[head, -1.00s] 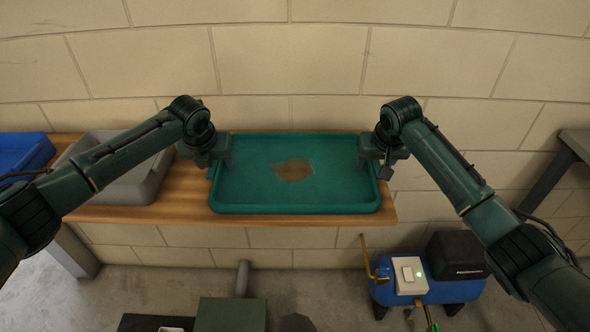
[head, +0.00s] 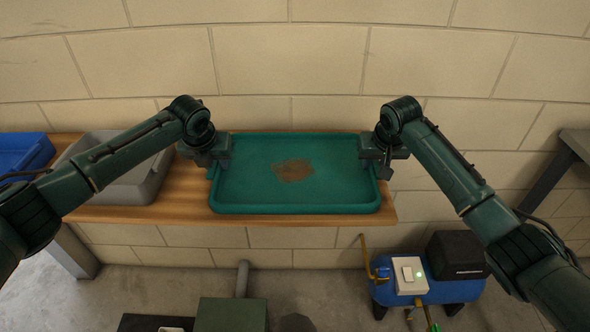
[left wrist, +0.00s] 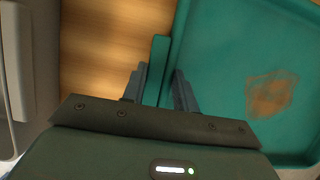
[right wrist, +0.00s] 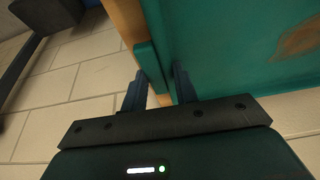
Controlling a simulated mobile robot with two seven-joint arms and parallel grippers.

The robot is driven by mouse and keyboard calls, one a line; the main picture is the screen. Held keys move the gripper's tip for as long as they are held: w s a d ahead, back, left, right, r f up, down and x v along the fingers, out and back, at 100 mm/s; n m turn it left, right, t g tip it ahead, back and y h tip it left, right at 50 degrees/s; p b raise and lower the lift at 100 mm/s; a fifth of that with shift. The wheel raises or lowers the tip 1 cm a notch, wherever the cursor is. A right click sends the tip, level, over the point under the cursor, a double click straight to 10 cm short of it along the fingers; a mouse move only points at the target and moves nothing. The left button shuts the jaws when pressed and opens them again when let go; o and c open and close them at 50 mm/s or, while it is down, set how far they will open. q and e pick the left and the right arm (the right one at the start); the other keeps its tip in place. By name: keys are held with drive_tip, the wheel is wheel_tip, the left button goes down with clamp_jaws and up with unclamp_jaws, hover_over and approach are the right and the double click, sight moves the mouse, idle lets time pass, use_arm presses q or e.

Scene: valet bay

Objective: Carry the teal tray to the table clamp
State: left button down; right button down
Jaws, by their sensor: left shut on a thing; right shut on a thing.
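The teal tray (head: 250,190) is at the right end of the wooden bench, with a brown stain in its middle. I cannot tell whether it rests on the bench or is slightly above it. My left gripper (head: 214,160) is shut on the tray's left side; the left wrist view shows the fingers around the teal edge piece (left wrist: 158,70). My right gripper (head: 376,158) is shut on the tray's right side; the right wrist view shows its fingers around the teal edge piece (right wrist: 150,65). No table clamp can be made out.
A grey bin (head: 130,185) stands left of the tray on the wooden bench (head: 190,190), with a blue bin (head: 22,152) further left. A blue compressor (head: 440,290) is on the floor at the right. A block wall is behind. A dark table edge (head: 550,175) shows at far right.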

use_arm(q)
drive_tip(key=shift+w+r, duration=0.1)
drive_tip(key=shift+r, duration=0.05)
use_arm(e)
drive_tip(key=shift+w+r, duration=0.1)
drive_tip(key=shift+r, duration=0.05)
